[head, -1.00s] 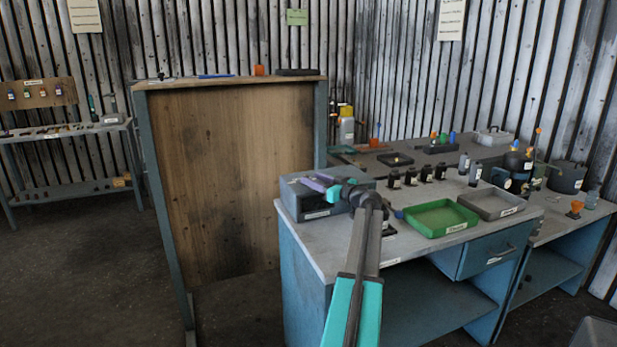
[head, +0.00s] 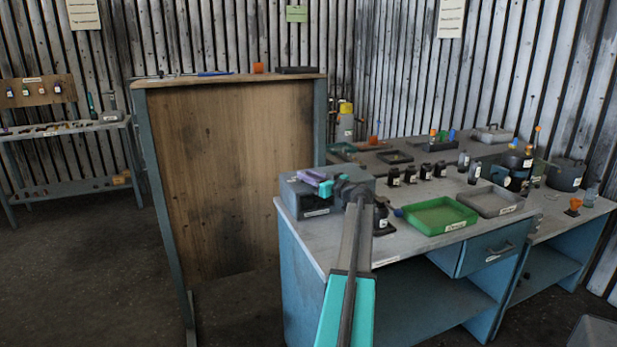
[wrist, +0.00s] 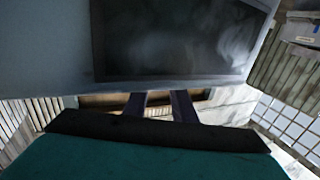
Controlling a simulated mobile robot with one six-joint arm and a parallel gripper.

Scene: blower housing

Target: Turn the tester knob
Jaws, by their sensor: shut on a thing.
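The tester, a grey box (head: 316,207) with a label on its front, stands at the left end of the blue workbench. My gripper (head: 312,178) is at the tester, its purple fingers close together and shut on the tester knob. The knob itself is hidden by the fingers. In the wrist view the two purple fingers (wrist: 160,106) reach up to the lower edge of the tester's grey face. A large dark screen (wrist: 180,38) fills much of that face.
A green tray (head: 440,215) and a grey tray (head: 490,200) lie on the bench right of my arm. Several small dark bottles (head: 425,172) stand behind them. A tall wooden panel (head: 235,180) rises left of the bench. Open floor lies at the left.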

